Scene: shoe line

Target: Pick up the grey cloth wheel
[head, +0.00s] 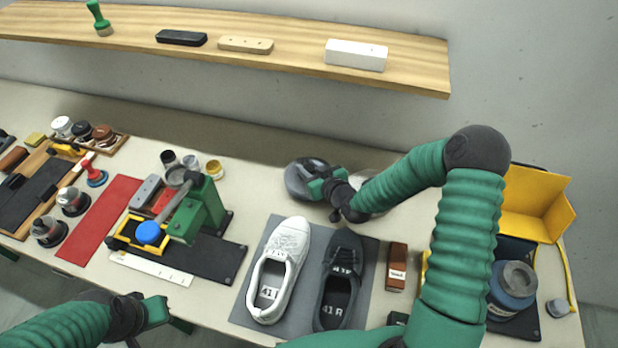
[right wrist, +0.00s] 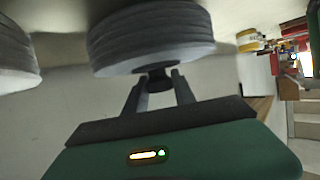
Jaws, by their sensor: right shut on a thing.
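The grey cloth wheel (head: 297,182) is at the back of the bench, behind the shoes. In the right wrist view the wheel (right wrist: 150,40) is a thick layered disc with a small dark hub (right wrist: 160,80). My right gripper (head: 318,186) reaches it from the right, and its two fingers (right wrist: 160,88) are shut on the hub. I cannot tell whether the wheel is clear of the bench. My left gripper (head: 150,312) is low at the front left, away from the wheel; its fingers do not show clearly.
A second, paler wheel (head: 368,178) is partly hidden behind my right arm; one also shows in the right wrist view (right wrist: 15,68). A white shoe (head: 278,265) and a dark shoe (head: 338,280) lie on a grey mat (head: 250,300). A green press (head: 200,210) stands left. A wooden shelf (head: 280,35) runs above.

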